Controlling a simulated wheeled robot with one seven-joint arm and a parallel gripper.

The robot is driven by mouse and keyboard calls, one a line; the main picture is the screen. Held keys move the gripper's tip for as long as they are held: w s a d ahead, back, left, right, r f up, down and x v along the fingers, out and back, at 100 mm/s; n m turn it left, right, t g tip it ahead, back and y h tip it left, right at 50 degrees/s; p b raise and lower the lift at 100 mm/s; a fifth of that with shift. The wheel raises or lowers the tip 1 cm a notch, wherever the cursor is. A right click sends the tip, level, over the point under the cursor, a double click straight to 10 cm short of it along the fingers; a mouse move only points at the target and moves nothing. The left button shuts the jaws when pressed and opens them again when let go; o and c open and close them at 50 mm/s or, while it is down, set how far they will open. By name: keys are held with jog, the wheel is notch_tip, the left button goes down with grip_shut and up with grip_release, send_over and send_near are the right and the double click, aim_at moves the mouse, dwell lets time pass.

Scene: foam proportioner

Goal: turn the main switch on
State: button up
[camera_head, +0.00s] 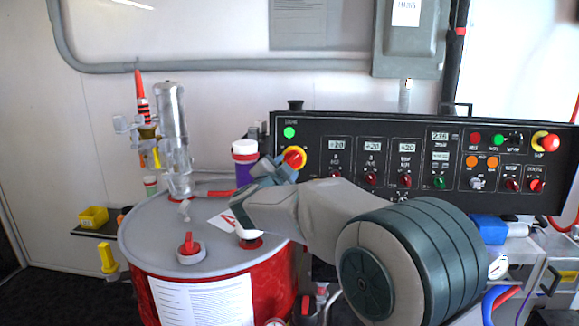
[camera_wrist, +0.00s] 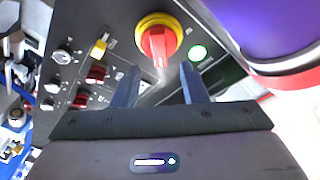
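The main switch (camera_head: 295,157) is a red rotary knob on a yellow round base at the left end of the black control panel. In the wrist view the switch (camera_wrist: 160,43) is at top centre, with its red handle pointing towards the gap between my fingers. My gripper (camera_head: 277,169) is just left of and below the switch in the head view. In the wrist view my gripper (camera_wrist: 160,72) is open, with one finger on each side of the handle's line. The fingertips appear short of the knob; I cannot tell any contact.
A lit green lamp (camera_head: 289,132) is above the switch. The black panel (camera_head: 310,117) carries several other knobs and displays to the right. A red drum (camera_head: 215,294) stands below left. A purple bottle (camera_head: 244,172) stands close to my gripper's left.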

jog(key=v, duration=0.8)
jog(key=shift+s+b, duration=0.35)
jog(key=shift+r, duration=0.1)
jog(key=s+d+f+n+g+y+p, duration=0.1)
jog(key=s+d+f+n+g, duration=0.2)
jog(key=s+d+f+g, duration=0.2)
jog(key=s+d+f+n+g+y+p, duration=0.1)
jog(key=s+d+f+n+g, duration=0.3)
jog(key=s+d, duration=0.7)
jog(key=s+d+f+n+g+y+p, duration=0.1)
jog(key=s+d+f+n+g, duration=0.3)
jog(key=s, duration=1)
jog(key=d+f+g+p, duration=0.1)
jog(key=d+f, duration=0.2)
jog(key=d, duration=0.1)
jog(key=shift+g+y+p, duration=0.3)
jog(key=shift+g+y, duration=0.1)
